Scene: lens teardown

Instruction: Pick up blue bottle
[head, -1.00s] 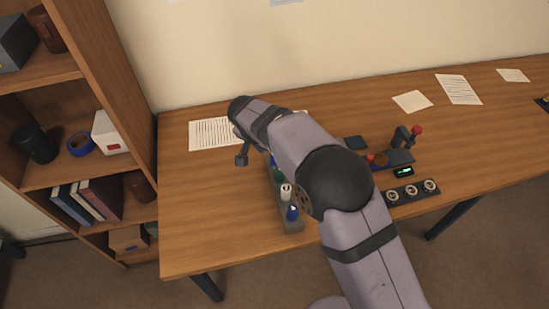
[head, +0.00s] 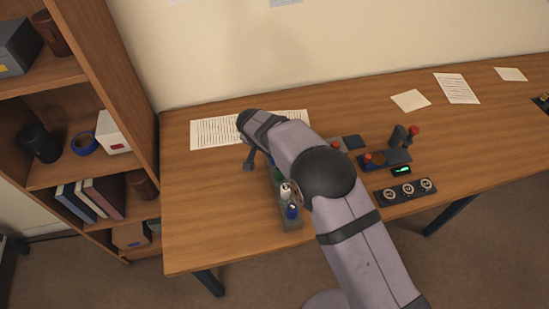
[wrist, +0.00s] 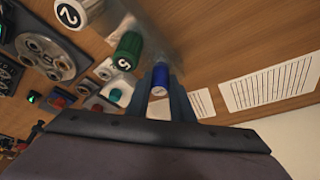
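A blue bottle (wrist: 161,77) stands between the two fingertips of my gripper (wrist: 159,86) in the wrist view. The fingers are apart on either side of it, and I cannot tell whether they touch it. In the head view, my gripper (head: 249,164) points down at the far end of a narrow grey rack (head: 292,226), and my arm hides that bottle. Another blue bottle (head: 292,212) stands at the rack's near end. A white bottle (head: 286,190) marked 2 and a green bottle (wrist: 126,50) marked 5 stand between them.
A control box with red knobs (head: 397,158) and a panel of round dials (head: 405,192) lie right of the rack. Printed sheets (head: 215,132) lie behind it. A shelf (head: 75,171) stands at the left. The table's left front is clear.

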